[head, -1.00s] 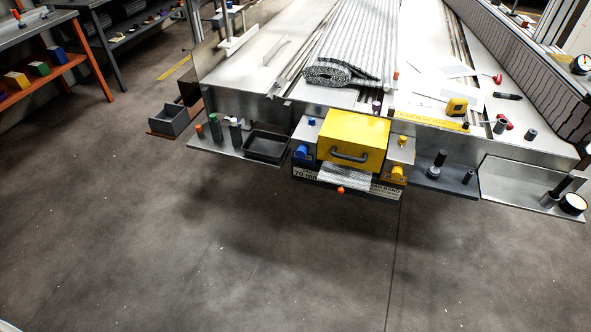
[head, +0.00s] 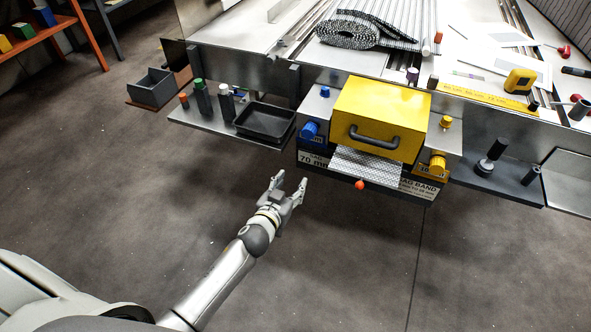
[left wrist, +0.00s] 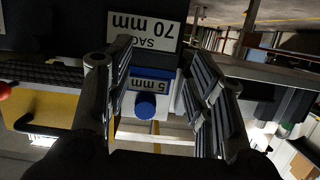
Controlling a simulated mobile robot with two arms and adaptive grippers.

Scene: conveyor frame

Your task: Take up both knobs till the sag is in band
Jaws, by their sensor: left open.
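The blue knob (head: 309,130) is on the left of the frame's end, beside the yellow housing (head: 381,113). The yellow knob (head: 437,162) is on the right. A silver mesh strip (head: 366,164) hangs below the housing, with an orange ball (head: 360,185) under it. My left gripper (head: 290,178) is open and empty, below and left of the blue knob, apart from it. The left wrist view is upside down; the blue knob (left wrist: 145,106) shows between the open fingers, near a "5 mm" label and a "70 mm" sag label (left wrist: 146,40). My right gripper is out of view.
A black tray (head: 265,120) and several upright cylinders stand on the left shelf. Dark posts stand on the right shelf (head: 497,180). A rolled mesh belt (head: 347,30) lies on the frame top. The floor in front is clear.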

